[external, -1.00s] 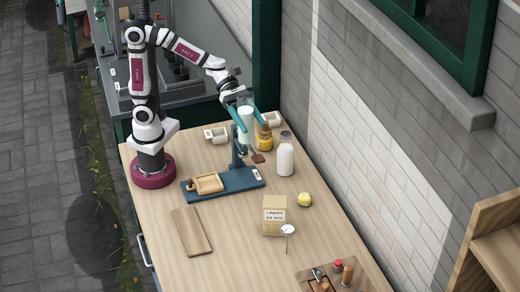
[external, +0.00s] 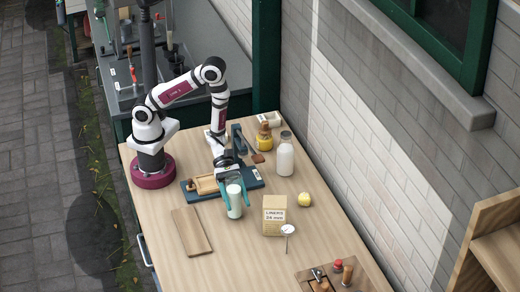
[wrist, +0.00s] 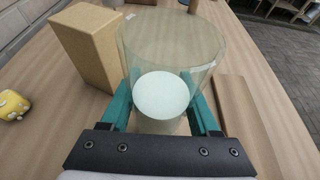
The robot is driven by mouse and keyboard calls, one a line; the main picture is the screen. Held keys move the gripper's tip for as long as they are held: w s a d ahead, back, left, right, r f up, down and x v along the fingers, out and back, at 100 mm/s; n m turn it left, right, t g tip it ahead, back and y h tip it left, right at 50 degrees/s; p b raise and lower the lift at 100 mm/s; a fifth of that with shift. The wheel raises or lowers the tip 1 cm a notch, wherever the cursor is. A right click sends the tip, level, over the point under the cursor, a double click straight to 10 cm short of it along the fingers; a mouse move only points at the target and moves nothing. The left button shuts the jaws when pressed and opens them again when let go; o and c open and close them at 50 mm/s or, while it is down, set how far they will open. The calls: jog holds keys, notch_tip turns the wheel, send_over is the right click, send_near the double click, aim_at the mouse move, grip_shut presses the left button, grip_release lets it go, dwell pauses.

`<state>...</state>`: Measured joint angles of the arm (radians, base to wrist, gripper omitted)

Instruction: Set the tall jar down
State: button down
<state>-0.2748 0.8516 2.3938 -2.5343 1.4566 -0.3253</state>
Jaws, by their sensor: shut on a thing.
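The tall jar (external: 235,206) is clear glass with white contents, upright in front of the blue-based stand in the external view. My gripper (external: 234,197) is shut on it, with the teal fingers on either side. In the wrist view the jar (wrist: 172,50) fills the middle, its open rim toward the camera and the white contents inside. The teal fingers of my gripper (wrist: 162,100) reach along both sides of it. The jar's base is low over the table (external: 250,262); I cannot tell whether it touches.
A cardboard box (external: 274,216) stands close to the jar's right, with a dial thermometer (external: 288,230) beside it. A wooden board (external: 191,232) lies to the left.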

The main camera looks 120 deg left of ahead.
jog(key=shift+f, duration=0.2)
jog(key=shift+f, duration=0.1)
jog(key=shift+c, duration=0.6)
grip_release()
jog(key=v, duration=1.2)
